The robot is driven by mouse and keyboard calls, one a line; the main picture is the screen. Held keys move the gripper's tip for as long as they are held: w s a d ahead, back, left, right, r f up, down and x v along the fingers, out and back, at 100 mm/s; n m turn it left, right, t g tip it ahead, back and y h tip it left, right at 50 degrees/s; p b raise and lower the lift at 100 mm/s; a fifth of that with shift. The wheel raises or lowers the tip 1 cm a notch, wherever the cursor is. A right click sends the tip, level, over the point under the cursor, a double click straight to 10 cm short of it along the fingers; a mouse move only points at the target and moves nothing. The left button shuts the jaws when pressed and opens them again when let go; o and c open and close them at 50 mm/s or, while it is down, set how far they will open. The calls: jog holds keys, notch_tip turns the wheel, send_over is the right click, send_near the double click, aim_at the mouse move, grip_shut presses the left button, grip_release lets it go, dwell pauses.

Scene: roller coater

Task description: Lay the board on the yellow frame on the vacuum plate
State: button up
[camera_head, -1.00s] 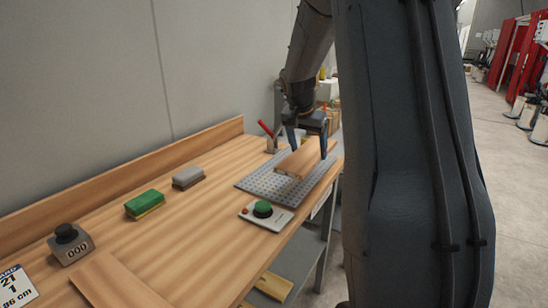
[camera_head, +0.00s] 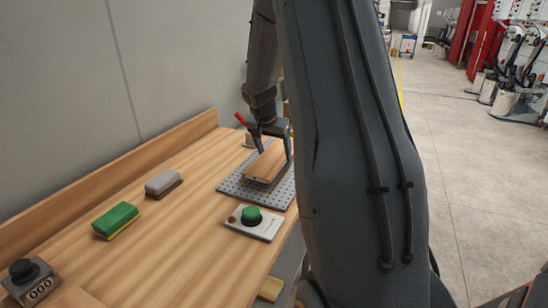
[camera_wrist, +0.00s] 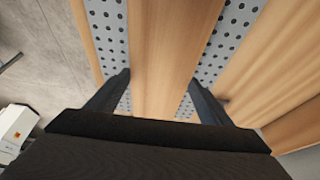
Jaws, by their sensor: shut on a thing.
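The wooden board (camera_head: 265,165) is over the grey perforated vacuum plate (camera_head: 238,187) on the workbench. In the wrist view the board (camera_wrist: 165,50) runs lengthwise between my fingers, with plate holes (camera_wrist: 222,45) showing on both sides of it. My gripper (camera_head: 274,153) is shut on the board, one finger on each side; it also shows in the wrist view (camera_wrist: 160,85). I cannot tell whether the board touches anything beneath it. No yellow frame shows on the plate; the part under the board is hidden.
A grey block (camera_head: 163,184), a green-and-yellow sponge (camera_head: 116,220) and a black-knobbed counter (camera_head: 30,280) lie left on the bench (camera_head: 180,245). A red-handled tool (camera_head: 241,119) is behind the plate.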

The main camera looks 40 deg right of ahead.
aim_at(274, 156)
jog(key=shift+f, duration=1.4)
jog(key=shift+f, duration=0.2)
jog(key=o, duration=1.4)
jog(key=shift+r, duration=0.15)
jog(key=shift+r, duration=0.25)
jog(key=b+v, duration=0.2)
jog(key=v, duration=0.9)
jog(key=shift+a+r+b, duration=0.15)
jog(key=shift+r+b, duration=0.15)
jog(key=shift+b, duration=0.05)
